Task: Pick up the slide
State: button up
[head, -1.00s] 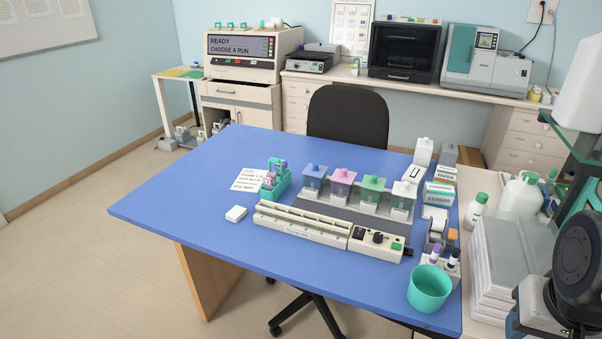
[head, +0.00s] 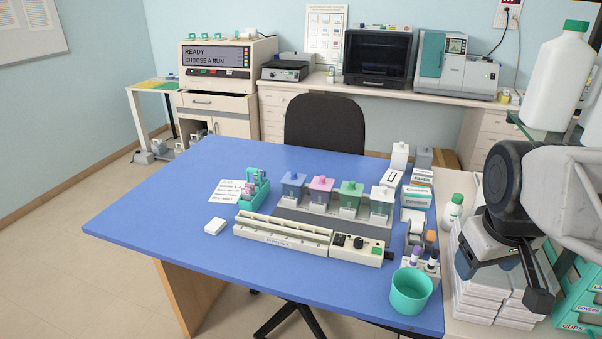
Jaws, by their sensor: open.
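A small teal rack (head: 256,190) stands on the blue table, left of the staining jars. Small upright pieces with pale and purple parts show in it; they look like slides, but they are too small to tell apart. No single slide shows clearly elsewhere. My gripper (head: 516,287) is at the right, over the side counter, partly hidden by my dark wrist joint. It looks open and empty, well to the right of the rack and far from it.
Four-colour lidded jars (head: 321,192) stand behind a long cream staining trough (head: 284,235). A teal cup (head: 410,291) and marker pens (head: 423,262) are at the front right. A white block (head: 215,226) lies left. The table's left part is clear.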

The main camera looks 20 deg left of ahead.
jog(key=w+a+n, duration=1.7)
jog(key=w+a, duration=0.8)
jog(key=w+a+f+n, duration=0.2)
jog(key=a+f+n, duration=0.1)
jog(key=a, duration=0.8)
jog(key=w+a+f+n+t, duration=0.1)
jog(key=a+f+n, duration=0.3)
jog(key=a, duration=0.8)
jog(key=w+a+f+n, duration=0.4)
jog(key=a+n, duration=0.3)
jog(key=a, duration=0.4)
jog(key=shift+a+t, duration=0.25)
jog(key=shift+t, duration=0.05)
jog(key=shift+x, duration=1.25)
jog(key=shift+x, duration=2.6)
